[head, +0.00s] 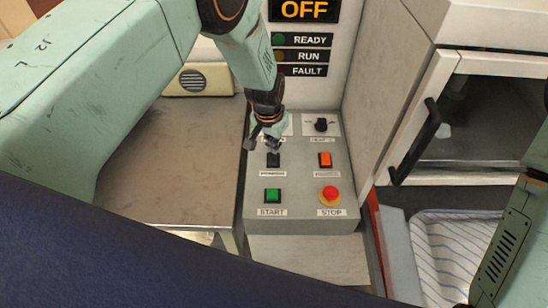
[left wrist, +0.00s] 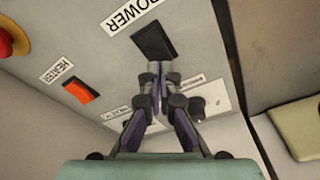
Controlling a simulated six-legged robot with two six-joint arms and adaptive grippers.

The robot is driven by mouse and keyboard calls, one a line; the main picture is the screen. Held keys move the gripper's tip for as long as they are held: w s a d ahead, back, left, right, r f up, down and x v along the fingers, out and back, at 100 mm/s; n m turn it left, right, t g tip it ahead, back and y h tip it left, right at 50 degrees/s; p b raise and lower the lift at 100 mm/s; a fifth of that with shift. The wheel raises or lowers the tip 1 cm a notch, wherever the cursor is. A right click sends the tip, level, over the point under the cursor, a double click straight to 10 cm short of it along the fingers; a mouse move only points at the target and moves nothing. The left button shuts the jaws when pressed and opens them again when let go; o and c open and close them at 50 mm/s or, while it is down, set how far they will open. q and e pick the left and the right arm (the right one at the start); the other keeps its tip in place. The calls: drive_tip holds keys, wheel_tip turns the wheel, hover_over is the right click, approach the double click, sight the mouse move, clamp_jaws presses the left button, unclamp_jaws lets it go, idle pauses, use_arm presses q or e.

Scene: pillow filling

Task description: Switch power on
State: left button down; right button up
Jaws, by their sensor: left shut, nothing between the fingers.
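The black power switch (head: 273,160) sits on the grey control panel (head: 300,183), above the green START button (head: 272,196). It also shows in the left wrist view (left wrist: 153,38) beside the POWER label (left wrist: 129,14). My left gripper (head: 264,139) is shut and empty, just behind the switch in the head view. In the left wrist view its fingertips (left wrist: 159,70) are at the switch's near edge; I cannot tell whether they touch. The display (head: 303,10) reads OFF. My right arm shows at the right edge; its gripper is out of view.
Beside the switch is an orange heater switch (head: 325,160), with a black knob (head: 321,125) behind it and a red STOP button (head: 330,194) in front. A metal table (head: 170,165) lies left of the panel. A cabinet with a black handle (head: 415,145) stands right.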

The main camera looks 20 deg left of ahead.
use_arm(q)
drive_tip(key=shift+a+f, duration=0.1)
drive_tip(key=shift+s, duration=0.3)
use_arm(e)
drive_tip(key=shift+s+f, duration=0.15)
drive_tip(key=shift+s, duration=0.15)
use_arm(q)
drive_tip(key=shift+w+f+b, duration=0.25)
drive_tip(key=shift+f+b, duration=0.1)
use_arm(e)
drive_tip(key=shift+w+f, duration=0.2)
drive_tip(key=shift+w, duration=0.05)
use_arm(q)
drive_tip(key=shift+s, duration=0.2)
use_arm(e)
drive_tip(key=shift+s+f, duration=0.1)
drive_tip(key=shift+s, duration=0.1)
